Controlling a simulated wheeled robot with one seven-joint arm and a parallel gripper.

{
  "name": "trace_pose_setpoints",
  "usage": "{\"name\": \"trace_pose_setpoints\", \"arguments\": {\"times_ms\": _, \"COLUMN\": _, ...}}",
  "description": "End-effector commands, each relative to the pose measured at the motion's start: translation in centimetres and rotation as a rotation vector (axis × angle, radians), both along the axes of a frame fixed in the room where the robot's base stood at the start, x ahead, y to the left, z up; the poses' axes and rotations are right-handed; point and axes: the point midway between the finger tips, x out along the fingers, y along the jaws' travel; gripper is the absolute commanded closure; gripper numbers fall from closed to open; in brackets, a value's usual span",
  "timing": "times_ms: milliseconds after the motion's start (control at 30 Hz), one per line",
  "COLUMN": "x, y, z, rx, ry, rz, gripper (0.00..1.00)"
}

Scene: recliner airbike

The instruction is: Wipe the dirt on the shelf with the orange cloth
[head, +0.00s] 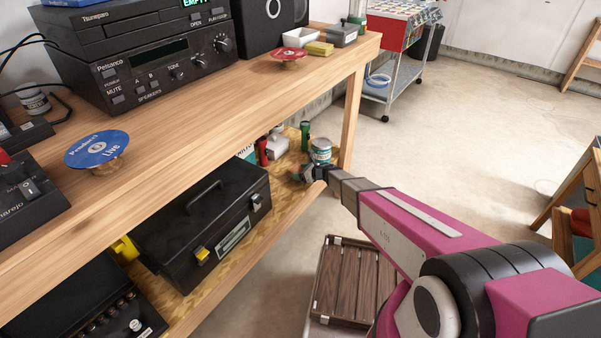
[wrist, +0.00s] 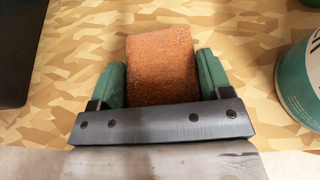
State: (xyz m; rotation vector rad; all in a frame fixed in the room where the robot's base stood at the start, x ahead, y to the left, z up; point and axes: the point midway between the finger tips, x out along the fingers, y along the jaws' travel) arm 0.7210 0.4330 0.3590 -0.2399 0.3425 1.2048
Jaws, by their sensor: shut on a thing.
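My gripper (head: 304,174) reaches over the front edge of the lower shelf (head: 284,192) in the head view. In the wrist view its green fingers (wrist: 160,68) are shut on the orange cloth (wrist: 160,66), a rough orange-brown block shape between them. The cloth is over the patterned wood shelf surface (wrist: 240,32); I cannot tell whether it touches. I cannot make out dirt apart from the shelf's pattern; some surface is hidden under the cloth and gripper.
A teal-and-white can (head: 320,151) stands close to the right of my gripper. A black toolbox (head: 203,222) lies to the left on the same shelf. Small items, including a red torch (head: 262,152), stand behind. The workbench top (head: 200,110) overhangs the shelf.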

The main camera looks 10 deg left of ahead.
Motion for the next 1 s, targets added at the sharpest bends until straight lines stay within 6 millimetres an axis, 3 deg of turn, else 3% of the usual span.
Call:
{"name": "trace_pose_setpoints", "arguments": {"times_ms": 267, "x": 0.0, "y": 0.0, "z": -1.1, "rx": 0.0, "ry": 0.001, "rz": 0.0, "gripper": 0.51}}
{"name": "trace_pose_setpoints", "arguments": {"times_ms": 1000, "x": 0.0, "y": 0.0, "z": -1.4, "rx": 0.0, "ry": 0.0, "rz": 0.0, "gripper": 0.51}}
